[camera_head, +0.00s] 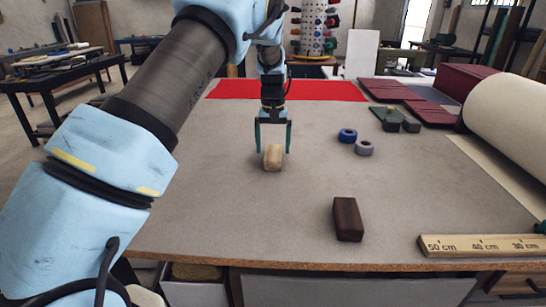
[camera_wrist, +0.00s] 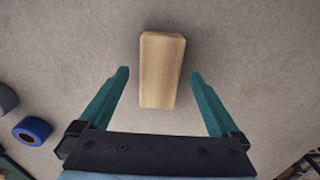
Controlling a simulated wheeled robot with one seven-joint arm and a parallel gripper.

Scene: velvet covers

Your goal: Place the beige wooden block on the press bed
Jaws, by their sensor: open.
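The beige wooden block (camera_head: 273,158) lies on the grey table covering, left of centre in the head view. My gripper (camera_head: 273,149) is open and points down at it, one green finger to each side. In the wrist view the block (camera_wrist: 162,72) lies lengthwise between the open fingertips of my gripper (camera_wrist: 159,73), with a gap on both sides. It is not held. I cannot clearly pick out the press bed; a dark green low item (camera_head: 389,119) at the right back may be part of it.
A dark brown block (camera_head: 348,219) stands near the front edge. Blue tape (camera_head: 347,135) and grey tape (camera_head: 364,148) lie right of my gripper. A wooden ruler (camera_head: 485,246), a large cream roll (camera_head: 512,122) and dark red covers (camera_head: 430,112) take up the right side. Red cloth (camera_head: 320,91) lies behind.

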